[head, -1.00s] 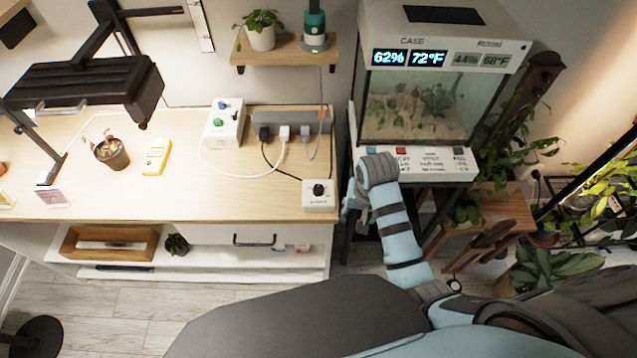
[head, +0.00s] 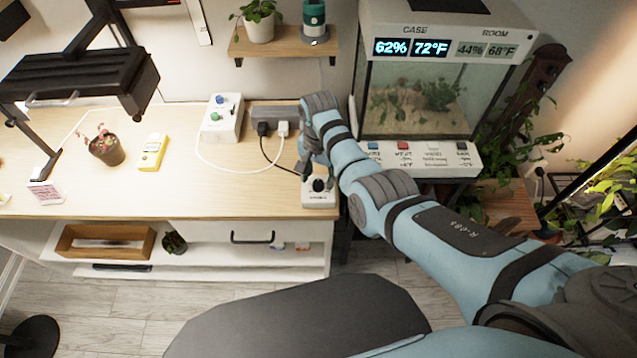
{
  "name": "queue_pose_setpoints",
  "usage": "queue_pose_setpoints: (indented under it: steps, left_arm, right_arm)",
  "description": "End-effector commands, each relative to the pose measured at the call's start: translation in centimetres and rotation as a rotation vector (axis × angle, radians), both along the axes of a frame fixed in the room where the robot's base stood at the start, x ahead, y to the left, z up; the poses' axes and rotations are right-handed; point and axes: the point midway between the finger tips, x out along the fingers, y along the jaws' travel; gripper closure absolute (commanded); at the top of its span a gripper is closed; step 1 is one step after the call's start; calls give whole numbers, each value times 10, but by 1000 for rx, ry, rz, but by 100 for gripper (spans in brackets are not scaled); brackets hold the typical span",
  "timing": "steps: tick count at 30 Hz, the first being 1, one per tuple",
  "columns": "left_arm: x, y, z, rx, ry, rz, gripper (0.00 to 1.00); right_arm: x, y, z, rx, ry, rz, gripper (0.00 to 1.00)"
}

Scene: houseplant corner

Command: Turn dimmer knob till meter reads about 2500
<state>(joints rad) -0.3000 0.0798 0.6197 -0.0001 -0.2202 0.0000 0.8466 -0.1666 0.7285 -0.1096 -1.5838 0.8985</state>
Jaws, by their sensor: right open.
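The dimmer is a small white box (head: 320,200) near the right front edge of the wooden bench, with a black round knob (head: 318,185) on its top. My right gripper (head: 310,172) is open just above and behind the knob, pointing down at it. I cannot tell whether the fingers touch the knob, since the wrist and fingers partly cover it. The yellow handheld meter (head: 152,152) lies on the bench to the left, beside a potted plant (head: 106,148). Its reading is too small to make out. My left gripper is not in view.
A white box with green and blue knobs (head: 222,118) and a power strip (head: 275,114) with plugs and cables stand behind the dimmer. A black lamp (head: 80,80) hangs over the bench's left side. A glass terrarium (head: 420,95) stands to the right.

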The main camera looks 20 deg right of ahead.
Motion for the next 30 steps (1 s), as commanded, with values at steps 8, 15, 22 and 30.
queue_pose_setpoints:
  steps: [8,15,22,30]
  left_arm:
    - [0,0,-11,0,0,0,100]
    - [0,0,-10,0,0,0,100]
    - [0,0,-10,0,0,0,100]
    - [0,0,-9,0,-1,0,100]
  right_arm:
    - [1,0,-22,-1,-2,0,54]
    - [1,0,-21,-1,-2,0,63]
    - [0,0,-21,-1,-2,0,100]
    - [0,0,-20,0,-1,18,100]
